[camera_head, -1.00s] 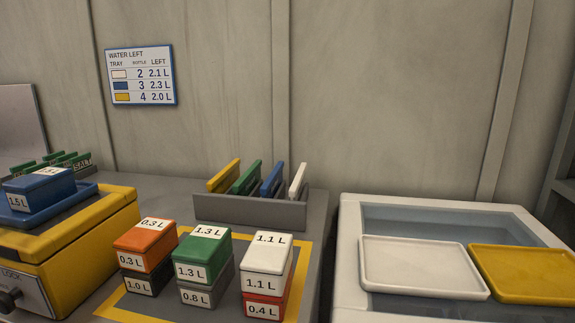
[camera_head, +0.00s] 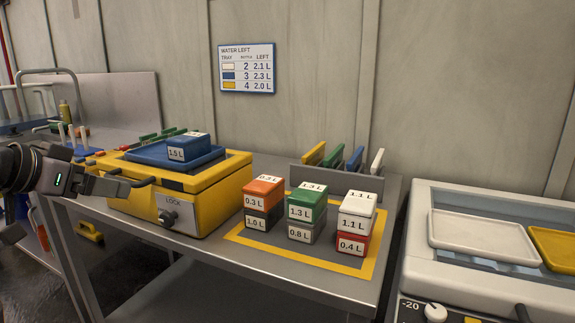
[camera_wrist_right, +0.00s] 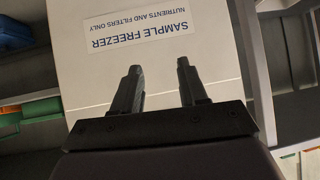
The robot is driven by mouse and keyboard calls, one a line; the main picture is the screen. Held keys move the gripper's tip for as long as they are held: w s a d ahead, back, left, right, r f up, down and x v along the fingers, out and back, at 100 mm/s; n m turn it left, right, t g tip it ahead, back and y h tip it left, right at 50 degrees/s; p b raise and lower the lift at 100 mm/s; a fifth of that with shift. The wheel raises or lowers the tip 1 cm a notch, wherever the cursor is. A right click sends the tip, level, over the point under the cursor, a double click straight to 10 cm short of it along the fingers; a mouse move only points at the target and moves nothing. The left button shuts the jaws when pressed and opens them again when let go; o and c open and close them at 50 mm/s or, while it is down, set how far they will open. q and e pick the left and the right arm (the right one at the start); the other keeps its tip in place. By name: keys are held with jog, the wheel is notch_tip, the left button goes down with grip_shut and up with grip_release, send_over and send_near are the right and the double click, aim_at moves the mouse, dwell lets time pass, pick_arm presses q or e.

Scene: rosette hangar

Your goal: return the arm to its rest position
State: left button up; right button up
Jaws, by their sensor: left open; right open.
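My left gripper (camera_head: 120,187) comes in from the left edge of the head view. It is open and holds nothing, in front of the left side of the yellow locker box (camera_head: 205,208). A blue tray (camera_head: 150,156) sits on top of that box, with a blue 1.5 L block (camera_head: 188,147) on it. My right gripper (camera_wrist_right: 160,88) shows only in the right wrist view. Its two fingers are apart with nothing between them, in front of a white panel (camera_wrist_right: 100,70) labelled sample freezer.
Stacked labelled blocks, orange (camera_head: 264,190), green (camera_head: 307,200) and white (camera_head: 357,210), stand inside a yellow outline on the grey table (camera_head: 215,245). A grey rack (camera_head: 335,182) holds coloured plates behind them. A white unit with a white tray (camera_head: 482,235) is at right. A sink area is far left.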

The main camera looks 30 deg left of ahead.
pick_arm(q)
jog(key=w+d+f+m+g, duration=0.1)
jog(key=d+f+g, duration=0.35)
jog(key=f, duration=0.85)
jog(key=w+d+f+g, duration=0.1)
jog(key=d+f, duration=0.6)
jog(key=f, duration=0.6)
jog(key=s+d+f+m+g+h, duration=0.1)
jog(key=s+d+f, duration=0.45)
jog(key=d, duration=0.45)
jog(key=s+d+f+m+g+h, duration=0.1)
jog(key=s+d+f, duration=0.45)
jog(key=d, duration=0.45)
jog(key=w+d+f+t+h, duration=0.2)
jog(key=w+d+f+t, duration=0.1)
jog(key=w+f+t, duration=0.4)
notch_tip(320, 180, up, 13)
jog(key=a+p, duration=0.1)
jog(key=p, duration=1.3)
jog(key=shift+w+m+g+p, duration=0.15)
jog(key=shift+m+g+p, duration=0.2)
jog(key=shift+m, duration=0.05)
pick_arm(e)
notch_tip(320, 180, up, 12)
jog(key=d, duration=0.1)
jog(key=shift+d, duration=0.15)
